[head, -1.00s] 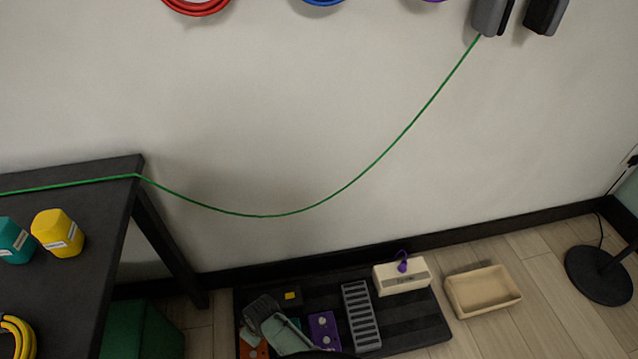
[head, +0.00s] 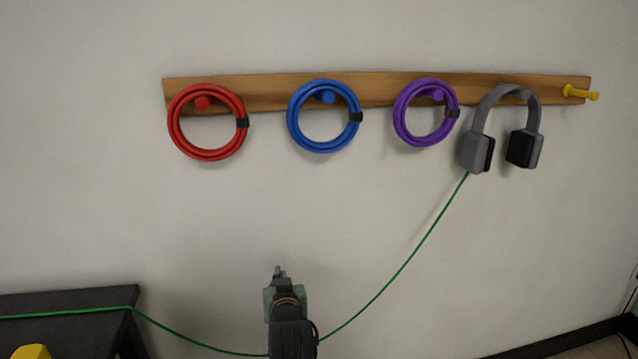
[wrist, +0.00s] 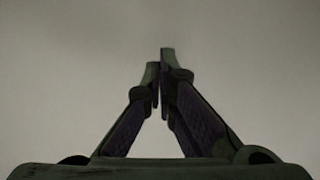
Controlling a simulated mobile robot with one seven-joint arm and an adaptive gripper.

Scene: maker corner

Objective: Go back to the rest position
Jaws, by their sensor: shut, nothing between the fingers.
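My gripper (head: 279,271) is at the lower middle of the head view, in front of the bare wall below the hanging rings. In the wrist view my gripper (wrist: 160,62) has its fingers together with nothing between them, facing a plain pale surface. In the head view it overlaps the line of the green cable (head: 405,262); I cannot tell how far apart they are in depth.
A wooden rail (head: 265,92) holds red (head: 180,138), blue (head: 298,137) and purple (head: 402,127) coils, grey headphones (head: 476,152) and a yellow peg (head: 581,94). A dark table (head: 75,327) with a yellow object (head: 30,352) is at lower left.

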